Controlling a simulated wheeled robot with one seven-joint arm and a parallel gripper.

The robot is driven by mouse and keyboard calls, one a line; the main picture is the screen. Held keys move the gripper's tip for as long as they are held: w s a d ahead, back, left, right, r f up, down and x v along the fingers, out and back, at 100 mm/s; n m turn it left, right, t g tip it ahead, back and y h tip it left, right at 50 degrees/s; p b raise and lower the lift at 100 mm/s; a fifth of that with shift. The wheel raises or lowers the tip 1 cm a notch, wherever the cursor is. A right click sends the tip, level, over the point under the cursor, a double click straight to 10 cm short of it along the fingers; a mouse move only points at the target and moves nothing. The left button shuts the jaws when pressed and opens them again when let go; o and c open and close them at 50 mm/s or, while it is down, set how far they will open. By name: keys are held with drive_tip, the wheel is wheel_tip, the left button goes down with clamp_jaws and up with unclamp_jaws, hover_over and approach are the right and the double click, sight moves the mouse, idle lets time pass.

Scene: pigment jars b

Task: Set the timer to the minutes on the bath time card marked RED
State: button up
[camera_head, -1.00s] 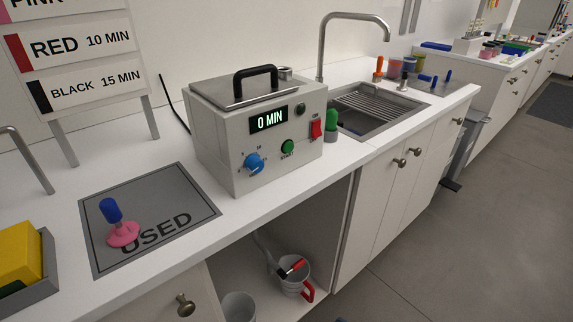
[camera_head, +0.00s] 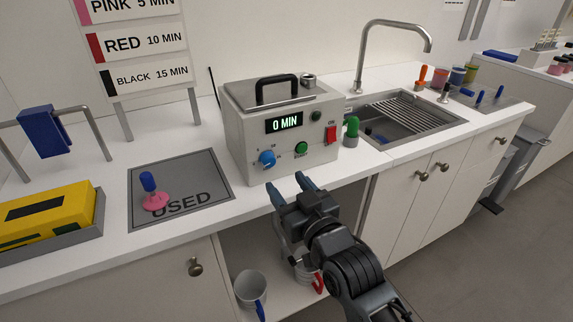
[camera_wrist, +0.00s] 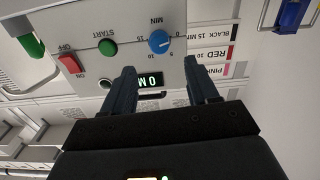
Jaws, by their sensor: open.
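The card marked RED 10 MIN (camera_head: 145,43) stands on a sign between PINK 5 MIN and BLACK 15 MIN. The bath box (camera_head: 240,135) sits on the counter with its display (camera_head: 284,122) reading 0 MIN. Its blue timer knob (camera_head: 267,158) is on the lower left of the front, with a green START button (camera_head: 301,149) and a red switch (camera_head: 331,134) to its right. My gripper (camera_head: 291,187) is open and empty, in front of and below the box front. In the wrist view, upside down, the knob (camera_wrist: 160,41) shows beyond the fingertips, apart from them.
A grey USED mat (camera_head: 215,186) holds a pink stamp with a blue handle (camera_head: 148,182). A yellow block (camera_head: 50,212) lies in a tray at left. A green-handled tool (camera_head: 351,127) stands right of the box by the sink (camera_head: 424,108). Mugs (camera_head: 248,288) sit on the shelf below.

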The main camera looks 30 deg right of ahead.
sight(270, 162)
drive_tip(key=shift+w+p, duration=0.6)
drive_tip(key=shift+w, duration=3.3)
drive_tip(key=shift+c, duration=0.2)
drive_tip(key=c, duration=1)
